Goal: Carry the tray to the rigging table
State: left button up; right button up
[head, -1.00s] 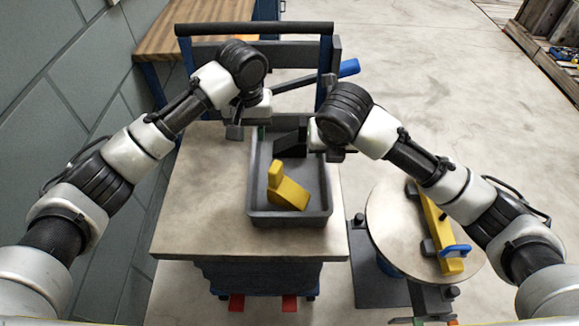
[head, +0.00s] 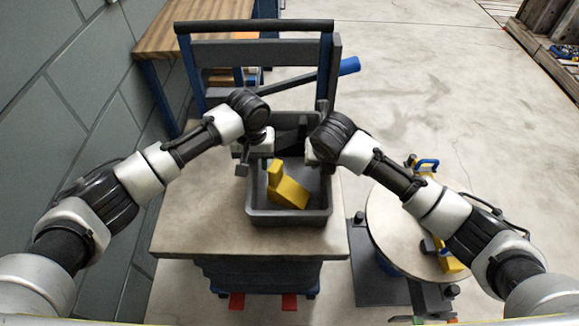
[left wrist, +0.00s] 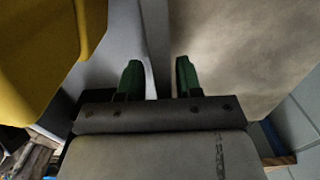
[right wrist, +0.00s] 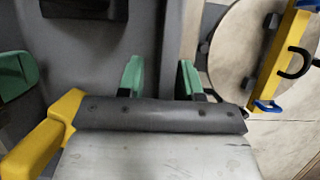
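The grey tray (head: 290,218) sits on the pale top of a cart in the head view. It holds a yellow angled block (head: 287,190) and a dark block (right wrist: 85,8). My left gripper (head: 243,160) is open at the tray's left wall; in the left wrist view its green fingers (left wrist: 158,80) stand either side of the wall with gaps. My right gripper (head: 316,158) is open at the right wall; in the right wrist view its fingers (right wrist: 160,80) stand either side of that wall. I cannot tell which surface is the rigging table.
The cart top (head: 195,225) is bare beside the tray, with a dark push bar (head: 255,27) behind. A round table (head: 385,215) with a yellow, blue-handled piece stands close right. A wooden bench (head: 160,40) is back left by the wall. Open floor (head: 430,90) lies back right.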

pick_arm(q)
grip_shut()
pick_arm(e)
grip_shut()
pick_arm(q)
jog(key=shift+w+r, duration=0.1)
jog(key=shift+r, duration=0.1)
pick_arm(e)
jog(key=shift+r, duration=0.25)
